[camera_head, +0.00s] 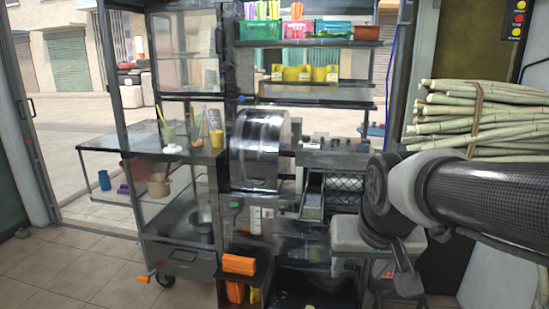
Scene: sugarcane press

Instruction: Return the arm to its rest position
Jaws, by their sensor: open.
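My arm (485,200) reaches in from the right edge. It has a dark, mesh-patterned link, a pale collar and a dark rounded joint (376,190) in front of the sugarcane press. I cannot make out gripper fingers in this view. The dark parts below the joint overlap a grey stool-like object (350,236), and I cannot tell what they are. The arm hides part of the area right of the press.
The press cart has a large metal drum (258,145) and a glass cabinet (185,200) with cups on top. Bundled sugarcane (490,115) is stacked at the right, close above my arm. Orange items (239,264) sit low in front. Tiled floor (65,265) is clear at the left.

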